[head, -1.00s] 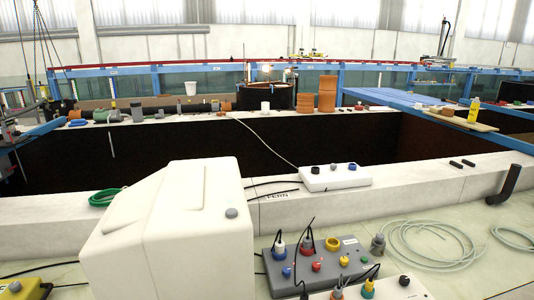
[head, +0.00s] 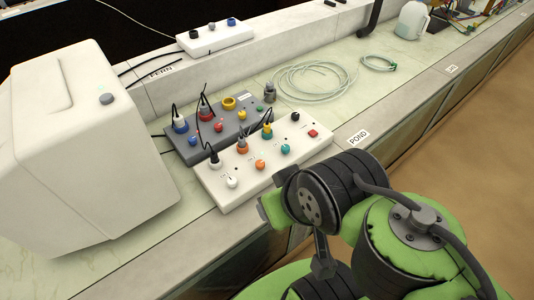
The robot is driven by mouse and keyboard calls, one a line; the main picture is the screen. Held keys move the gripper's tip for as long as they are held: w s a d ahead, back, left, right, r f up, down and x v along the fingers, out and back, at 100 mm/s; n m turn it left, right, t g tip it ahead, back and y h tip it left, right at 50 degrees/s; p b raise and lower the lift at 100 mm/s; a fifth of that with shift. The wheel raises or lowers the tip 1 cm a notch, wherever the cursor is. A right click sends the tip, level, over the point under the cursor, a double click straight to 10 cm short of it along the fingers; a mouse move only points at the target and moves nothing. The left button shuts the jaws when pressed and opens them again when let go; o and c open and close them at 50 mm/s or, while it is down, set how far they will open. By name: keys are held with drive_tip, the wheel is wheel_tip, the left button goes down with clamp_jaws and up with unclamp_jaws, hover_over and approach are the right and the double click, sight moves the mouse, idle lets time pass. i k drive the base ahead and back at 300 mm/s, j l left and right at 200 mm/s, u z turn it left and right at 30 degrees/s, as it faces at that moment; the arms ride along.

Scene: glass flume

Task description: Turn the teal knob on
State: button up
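The teal knob (head: 286,149) sits on the top face of a white control box (head: 232,196) on the bench, towards the box's right side. An orange knob (head: 260,164) and a white knob (head: 232,183) are to its left, with a red button (head: 313,133) to its right. Several plugs with black cables stand in the row behind, one yellow and teal (head: 267,130). My green and black arm fills the lower right, just in front of the box. My gripper's fingers do not show, and nothing of mine visibly touches the knob.
A grey control box (head: 213,133) with plugs and knobs stands just behind the white one. A big white housing (head: 85,150) blocks the left. Coiled clear tubing (head: 315,82) lies behind right.

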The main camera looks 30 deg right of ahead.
sight(285, 148)
drive_tip(key=l+u, duration=0.25)
drive_tip(key=u, duration=0.25)
drive_tip(key=l+u, duration=0.3)
drive_tip(key=u, duration=0.15)
